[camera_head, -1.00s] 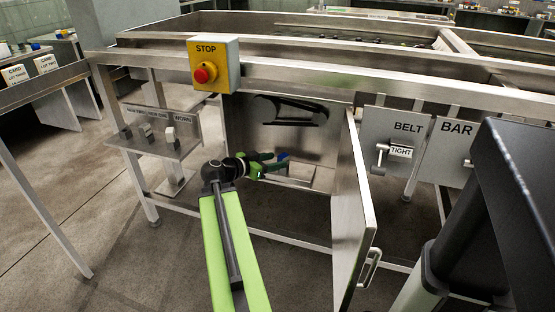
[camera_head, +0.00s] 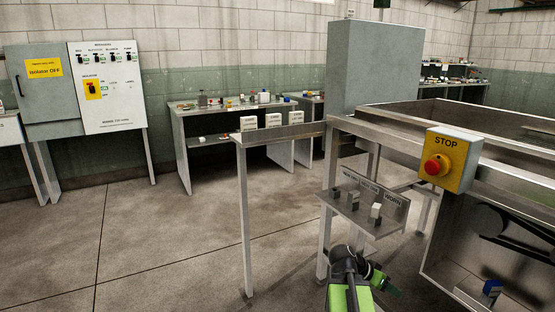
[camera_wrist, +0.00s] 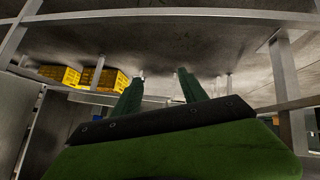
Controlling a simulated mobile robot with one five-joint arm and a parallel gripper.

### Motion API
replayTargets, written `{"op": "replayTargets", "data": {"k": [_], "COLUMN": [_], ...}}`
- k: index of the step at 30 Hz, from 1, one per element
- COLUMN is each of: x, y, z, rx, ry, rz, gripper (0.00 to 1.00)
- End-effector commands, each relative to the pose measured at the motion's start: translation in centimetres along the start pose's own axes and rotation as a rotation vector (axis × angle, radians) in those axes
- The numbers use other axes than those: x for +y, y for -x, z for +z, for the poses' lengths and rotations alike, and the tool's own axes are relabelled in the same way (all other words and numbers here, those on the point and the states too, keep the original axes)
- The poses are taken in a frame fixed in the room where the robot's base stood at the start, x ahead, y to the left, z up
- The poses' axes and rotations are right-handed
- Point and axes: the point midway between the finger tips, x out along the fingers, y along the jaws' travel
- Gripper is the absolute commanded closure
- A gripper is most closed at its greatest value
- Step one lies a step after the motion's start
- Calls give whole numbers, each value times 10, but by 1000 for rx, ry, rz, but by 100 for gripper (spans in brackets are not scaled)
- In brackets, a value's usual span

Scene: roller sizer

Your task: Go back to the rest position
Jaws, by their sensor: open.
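My gripper (camera_head: 390,287) shows at the bottom of the head view, right of my green arm (camera_head: 350,290). It is low, below the small shelf (camera_head: 350,215) and left of the open compartment (camera_head: 440,262). In the wrist view its two dark green fingers (camera_wrist: 162,80) stand apart with nothing between them. A small blue-topped object (camera_head: 491,288) sits inside the compartment, apart from my gripper.
A yellow box with a red STOP button (camera_head: 437,165) is on the machine frame (camera_head: 390,138). A side table with cards (camera_head: 273,120) stands left of it. Open floor (camera_head: 160,235) lies to the left. Yellow crates (camera_wrist: 105,78) show in the wrist view.

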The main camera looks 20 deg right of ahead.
Motion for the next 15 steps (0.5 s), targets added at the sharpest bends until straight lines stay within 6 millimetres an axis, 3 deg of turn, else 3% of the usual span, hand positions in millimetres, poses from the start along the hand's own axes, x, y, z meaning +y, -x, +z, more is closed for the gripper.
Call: {"op": "replayTargets", "data": {"k": [1,6,10,15], "x": [-31,-110,-145,-164], "y": [23,102,162,226], "z": [27,126,196,268], "rx": [-48,-203,-285,-350], "ry": [103,482,748,1024], "rz": [-64,-284,-444,-613], "gripper": [50,50,50,50]}}
